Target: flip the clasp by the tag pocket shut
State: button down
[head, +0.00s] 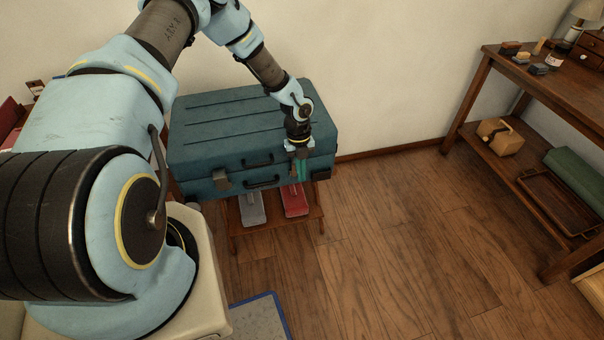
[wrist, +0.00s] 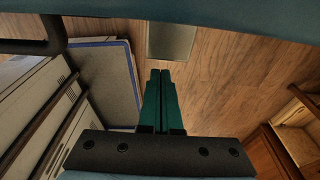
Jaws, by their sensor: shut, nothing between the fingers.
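The closed teal suitcase (head: 235,125) lies flat, with black handles (head: 262,182) on its front side. A grey clasp (head: 221,180) shows on the front left of the case. A second grey-green metal plate, which looks like the right clasp (wrist: 170,42), sticks out from the case edge in the wrist view. My gripper (head: 300,178) is at the front right of the case, its green fingers shut and empty. In the wrist view the fingertips (wrist: 160,72) point at the plate's lower edge; I cannot tell if they touch. I cannot make out the tag pocket.
The case rests on a low wooden stand (head: 270,230) with a grey item (head: 252,208) and a red item (head: 294,200) below. A workbench (head: 500,75) with small objects stands right. A blue-edged grey mat (head: 258,318) lies in front. Wooden floor (head: 400,220) is clear between.

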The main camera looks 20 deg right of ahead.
jog(key=shift+s, duration=0.1)
jog(key=shift+r+p, duration=0.45)
jog(key=shift+r, duration=0.35)
jog(key=shift+s, duration=0.1)
